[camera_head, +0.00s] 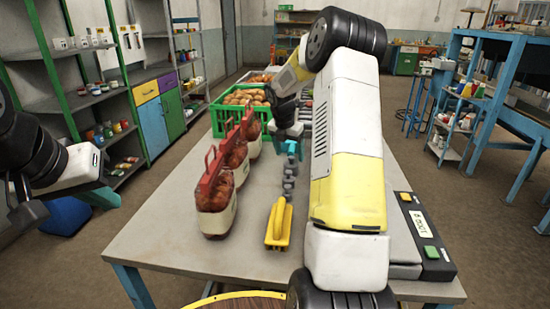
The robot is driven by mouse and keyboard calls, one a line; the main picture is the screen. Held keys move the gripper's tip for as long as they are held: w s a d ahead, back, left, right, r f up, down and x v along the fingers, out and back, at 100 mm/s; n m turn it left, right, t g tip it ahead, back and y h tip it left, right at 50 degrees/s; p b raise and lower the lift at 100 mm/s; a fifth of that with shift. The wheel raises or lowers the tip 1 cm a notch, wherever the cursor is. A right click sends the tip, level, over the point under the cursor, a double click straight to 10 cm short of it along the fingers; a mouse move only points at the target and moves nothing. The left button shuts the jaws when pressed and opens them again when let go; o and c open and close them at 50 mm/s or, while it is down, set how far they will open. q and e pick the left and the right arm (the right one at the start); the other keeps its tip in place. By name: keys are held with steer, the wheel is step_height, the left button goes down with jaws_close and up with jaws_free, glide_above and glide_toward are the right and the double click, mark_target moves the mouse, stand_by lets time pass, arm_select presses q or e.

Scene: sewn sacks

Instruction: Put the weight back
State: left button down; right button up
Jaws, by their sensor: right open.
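Several small grey weights (289,183) stand in a row on the table, running toward me from below my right gripper (291,148). The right gripper points down at the far end of the row, its teal fingertips open. I cannot tell whether a weight is between them or touching them. My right arm crosses the middle of the view and covers much of the scale (431,250), whose dark panel with a display and green button shows at the right. My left gripper (72,205) is at the left edge, off the table; its finger opening is unclear.
Three filled sacks with red tops (215,205) stand in a row left of the weights. A yellow tool (279,224) lies near the row's near end. A green crate (219,121) of brown produce stands behind. The table's front left (160,245) is clear.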

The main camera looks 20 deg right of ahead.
steer(key=s+a+r+m+t+y, duration=0.1)
steer(key=s+a+r+m, duration=0.4)
steer(key=s+r, duration=0.35)
steer(key=s+a+r+m+t, duration=0.1)
steer(key=s+a+r+m, duration=0.5)
steer(key=r, duration=0.3)
steer(key=s+a+m+t+y, duration=0.1)
steer(key=s+a+m+y, duration=0.1)
steer(key=s+m, duration=0.5)
steer(key=s+a+m+t+y, duration=0.1)
steer(key=s+a+m, duration=0.4)
steer(key=s, duration=0.8)
steer(key=m, duration=0.2)
steer(key=shift+s+f+m+y, duration=0.3)
steer(key=shift+s+m+y, duration=0.1)
